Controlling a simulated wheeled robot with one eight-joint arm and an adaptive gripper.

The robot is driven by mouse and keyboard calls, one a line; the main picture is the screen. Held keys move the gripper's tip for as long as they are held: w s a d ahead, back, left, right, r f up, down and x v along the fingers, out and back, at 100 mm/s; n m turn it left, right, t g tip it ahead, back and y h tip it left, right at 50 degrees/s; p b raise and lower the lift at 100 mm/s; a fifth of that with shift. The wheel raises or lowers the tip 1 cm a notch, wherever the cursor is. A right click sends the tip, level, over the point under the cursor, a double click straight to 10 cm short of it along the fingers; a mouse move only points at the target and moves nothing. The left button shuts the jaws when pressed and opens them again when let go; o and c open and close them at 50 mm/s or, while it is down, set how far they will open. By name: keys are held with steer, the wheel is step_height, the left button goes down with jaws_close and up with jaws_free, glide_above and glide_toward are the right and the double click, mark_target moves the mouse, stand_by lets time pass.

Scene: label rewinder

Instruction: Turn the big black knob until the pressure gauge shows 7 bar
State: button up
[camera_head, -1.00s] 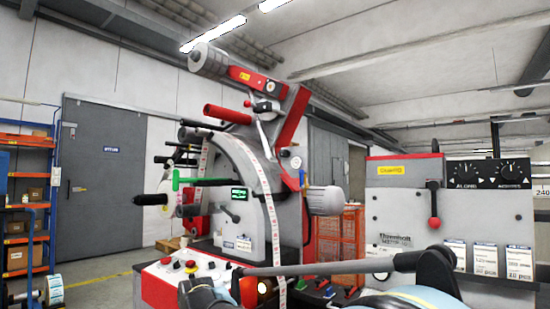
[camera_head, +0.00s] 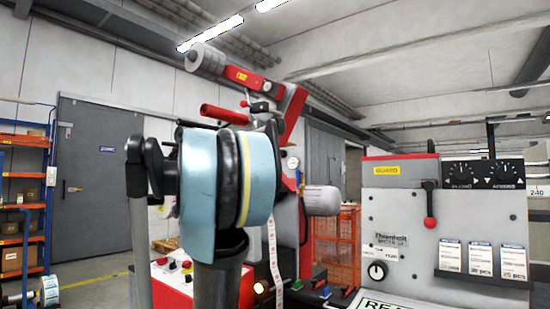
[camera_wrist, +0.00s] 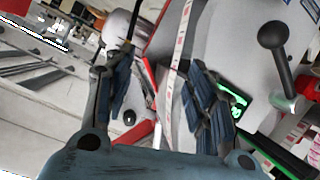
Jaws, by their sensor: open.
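A small round white dial (camera_head: 292,162), which looks like the pressure gauge, sits on the right side of the rewinder (camera_head: 286,200). Its reading is too small to tell. I cannot make out the big black knob for certain; my raised arm hides much of the machine in the head view. A black knob with a pale surround (camera_head: 378,271) is on the grey cabinet at right. My gripper (camera_wrist: 160,95) is open in the wrist view, with nothing between its blue-padded fingers. Its fingers point towards the machine; the distance is unclear.
In the wrist view, a black ball-ended handle (camera_wrist: 272,35) stands right of my fingers, and a green-lit display (camera_wrist: 236,98) shows beside the right finger. Blue shelving (camera_head: 28,215) is far left.

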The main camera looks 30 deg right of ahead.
steer(key=w+d+r+m+t+h, duration=0.1)
steer(key=w+d+r+h, duration=0.2)
steer(key=r, duration=0.6)
steer(key=w+d+r+m+t+h, duration=0.1)
steer(key=w+d+r, duration=0.4)
steer(key=r, duration=0.4)
steer(key=w+x, duration=0.1)
steer(key=x, duration=1.5)
steer(key=shift+f, duration=0.3)
steer(key=shift+c, duration=0.2)
steer(key=c, duration=1)
